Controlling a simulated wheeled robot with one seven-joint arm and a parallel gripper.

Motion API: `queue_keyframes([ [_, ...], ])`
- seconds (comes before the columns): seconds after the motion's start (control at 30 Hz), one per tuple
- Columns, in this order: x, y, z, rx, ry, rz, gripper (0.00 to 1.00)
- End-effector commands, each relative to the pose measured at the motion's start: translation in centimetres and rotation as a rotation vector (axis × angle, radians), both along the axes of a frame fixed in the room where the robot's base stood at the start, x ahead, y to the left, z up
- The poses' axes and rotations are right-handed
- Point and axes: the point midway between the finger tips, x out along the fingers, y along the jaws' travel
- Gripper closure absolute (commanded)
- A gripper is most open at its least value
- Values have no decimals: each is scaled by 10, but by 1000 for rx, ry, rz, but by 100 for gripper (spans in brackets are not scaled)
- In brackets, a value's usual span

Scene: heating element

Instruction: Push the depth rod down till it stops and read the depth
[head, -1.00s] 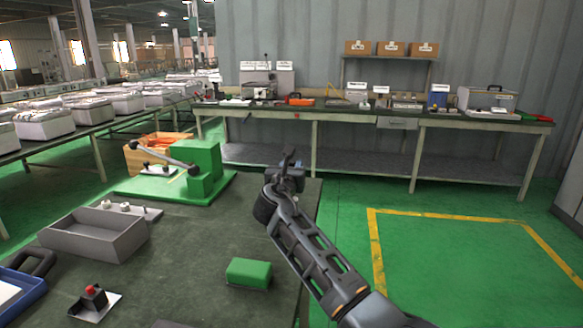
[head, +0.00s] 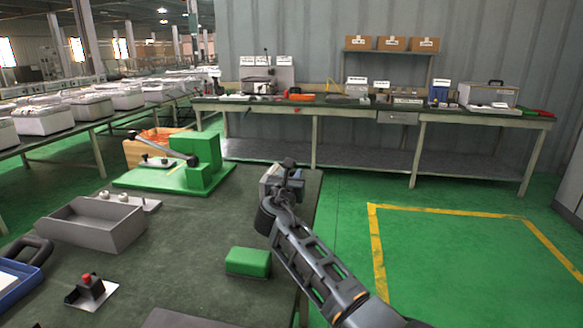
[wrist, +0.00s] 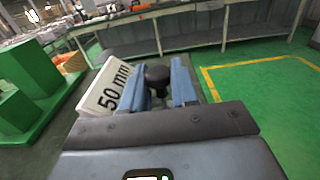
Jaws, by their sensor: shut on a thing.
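My gripper (head: 283,180) is over the far right corner of the dark green-topped table (head: 185,235). In the wrist view its two blue fingers (wrist: 166,88) are shut on a dark round knob (wrist: 158,75), apparently the top of the depth rod. The rod below the knob is hidden by the fingers and the gripper body. A white plate marked "50 mm" (wrist: 108,92) stands tilted just left of the fingers. In the head view the knob is too small to make out.
A green lever press (head: 200,160) stands left of my gripper. A green block (head: 248,262), a grey tray (head: 95,228) and a red button on a plate (head: 90,284) are on the table. Open floor lies to the right. A workbench (head: 370,106) runs along the wall.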

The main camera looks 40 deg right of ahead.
Motion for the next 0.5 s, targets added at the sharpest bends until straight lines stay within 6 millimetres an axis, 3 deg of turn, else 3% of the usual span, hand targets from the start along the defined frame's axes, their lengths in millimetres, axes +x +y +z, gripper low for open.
queue_keyframes([
  [0.07, 0, 0, -11, 2, 1, 0, 100],
  [0.37, 0, 0, -14, 3, 4, 0, 100],
  [0.4, -1, 0, -14, 3, 4, 0, 70],
  [0.5, 0, 0, -14, 3, 4, 0, 60],
])
